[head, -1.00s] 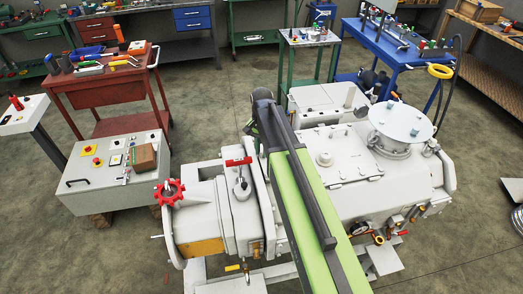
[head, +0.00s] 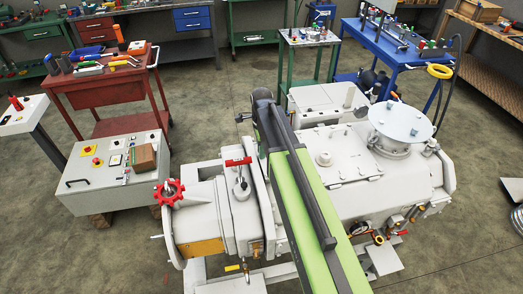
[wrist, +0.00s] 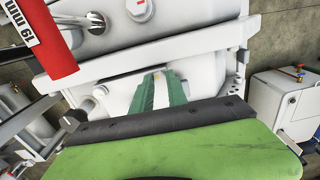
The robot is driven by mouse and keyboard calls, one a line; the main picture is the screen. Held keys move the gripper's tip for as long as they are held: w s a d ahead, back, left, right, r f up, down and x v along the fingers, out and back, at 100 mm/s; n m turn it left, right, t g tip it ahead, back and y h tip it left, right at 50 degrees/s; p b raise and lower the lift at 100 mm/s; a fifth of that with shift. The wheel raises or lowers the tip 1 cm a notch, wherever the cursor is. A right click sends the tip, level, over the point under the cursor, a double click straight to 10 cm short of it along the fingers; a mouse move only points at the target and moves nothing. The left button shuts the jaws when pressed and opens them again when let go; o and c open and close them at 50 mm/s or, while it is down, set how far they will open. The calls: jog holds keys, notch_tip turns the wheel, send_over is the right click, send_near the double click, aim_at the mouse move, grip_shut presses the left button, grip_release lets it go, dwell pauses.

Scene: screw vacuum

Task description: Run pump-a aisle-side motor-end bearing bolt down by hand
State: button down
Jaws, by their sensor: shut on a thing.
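The pale grey pump (head: 215,218) stands in front of me in the head view, with my green arm reaching across it. In the wrist view my gripper (wrist: 162,76) has two dark green fingers close together against the pale casing. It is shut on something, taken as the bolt. The bolt itself is too small or hidden between the fingers to make out. The bearing hole is hidden too. In the head view the gripper is out of sight behind the arm.
A red handle marked 19 MM (wrist: 45,40) is close at the wrist view's upper left. A red handwheel (head: 169,192), a red lever (head: 238,162) and a round flange (head: 400,122) rise from the machine. A control box (head: 115,170) and red cart (head: 105,92) stand left.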

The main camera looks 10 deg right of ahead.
jog(key=m, duration=0.4)
jog(key=shift+w+a+m, duration=0.1)
jog(key=shift+m, duration=2.1)
jog(key=c, duration=1.3)
grip_release()
jog(key=shift+r, duration=0.1)
notch_tip(320, 180, up, 17)
jog(key=p, duration=1.7)
jog(key=shift+r, duration=0.15)
